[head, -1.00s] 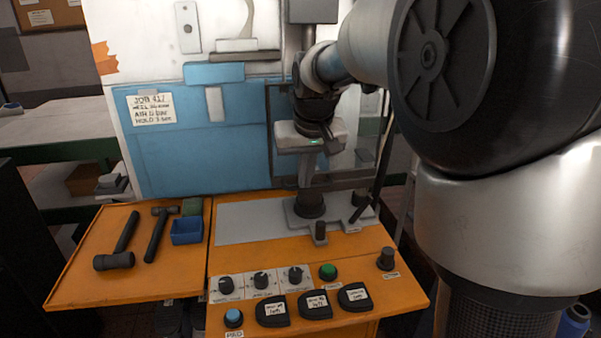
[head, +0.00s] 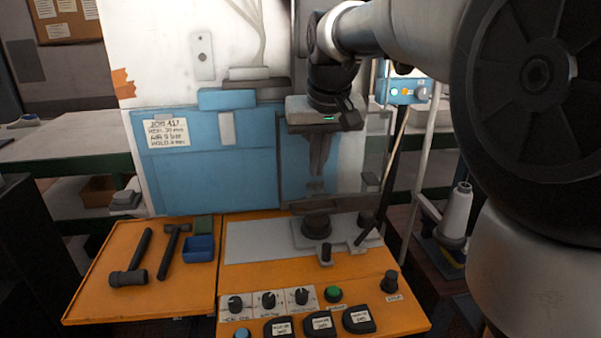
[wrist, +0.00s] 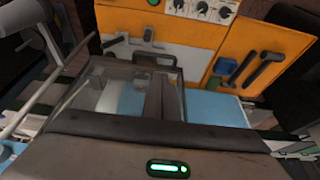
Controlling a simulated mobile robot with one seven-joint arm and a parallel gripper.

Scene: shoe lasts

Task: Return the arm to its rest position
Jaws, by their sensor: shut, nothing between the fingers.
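My arm reaches in from the right in the head view and bends down at the wrist. My gripper (head: 317,186) hangs point down above the grey plate (head: 262,242) of the orange-topped machine, over a round black pad (head: 317,226) and clear of it. Its dark fingers look shut and empty, and show dimly, seemingly through a clear guard panel (head: 350,160). In the wrist view the hand's body with a green light fills the bottom, and the clear panel (wrist: 110,90) lies across the fingers. Whether hand and panel touch, I cannot tell.
A hammer (head: 172,250), a mallet (head: 132,265) and a blue tray (head: 201,249) lie on the orange side shelf (head: 95,295). Knobs and a green button (head: 334,293) line the front. A thread cone (head: 457,212) stands at the right. The blue machine front (head: 212,165) rises close behind the gripper.

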